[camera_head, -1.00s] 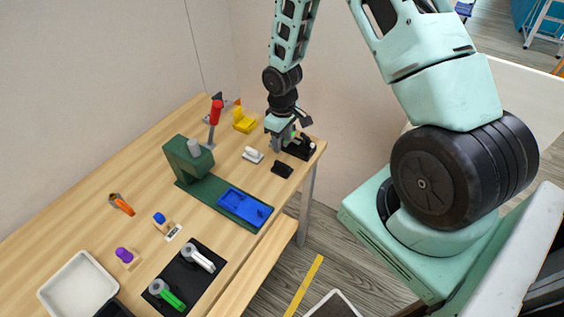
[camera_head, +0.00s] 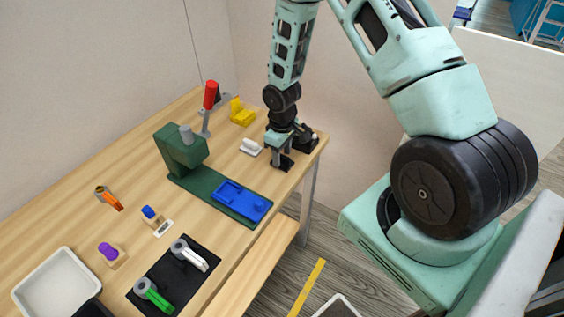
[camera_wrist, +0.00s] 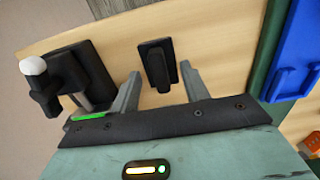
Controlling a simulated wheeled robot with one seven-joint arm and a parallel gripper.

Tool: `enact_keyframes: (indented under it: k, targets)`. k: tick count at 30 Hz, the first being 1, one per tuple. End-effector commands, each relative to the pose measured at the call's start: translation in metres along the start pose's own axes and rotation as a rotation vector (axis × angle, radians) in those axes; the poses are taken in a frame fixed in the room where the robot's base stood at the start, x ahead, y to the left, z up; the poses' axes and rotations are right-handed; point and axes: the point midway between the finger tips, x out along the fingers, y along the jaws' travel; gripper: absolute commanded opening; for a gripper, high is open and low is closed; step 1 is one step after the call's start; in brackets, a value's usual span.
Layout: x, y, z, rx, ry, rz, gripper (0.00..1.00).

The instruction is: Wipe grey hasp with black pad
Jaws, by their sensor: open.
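The black pad (camera_wrist: 169,50), a small dark block with a raised grip, lies on the wooden table near its right end. It also shows in the head view (camera_head: 286,163), partly covered by my gripper (camera_head: 280,155). In the wrist view my gripper (camera_wrist: 160,76) is open, with the pad's grip between its fingertips. Both fingers are apart from the grip. A dark fixture with a white knob (camera_wrist: 60,85) stands left of the fingers; a grey piece shows on it. I cannot tell for sure whether that piece is the grey hasp.
A white-handled block (camera_head: 250,147), yellow holder (camera_head: 241,113) and red-handled clamp (camera_head: 209,96) stand nearby. A green press (camera_head: 180,149) and blue tray (camera_head: 243,200) stand closer. A black mat (camera_head: 153,275) holds two levers. A white tray (camera_head: 62,279) lies at front left.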

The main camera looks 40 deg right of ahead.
Motion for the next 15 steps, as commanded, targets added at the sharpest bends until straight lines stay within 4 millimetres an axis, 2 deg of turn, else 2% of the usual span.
enact_keyframes:
  k: [6,15]
  targets:
    - [-0.0004,0.0001,-0.0001,0.0,0.0,0.0,0.44]
    - [-0.0005,0.0,-0.0001,0.0,0.0,0.0,0.02]
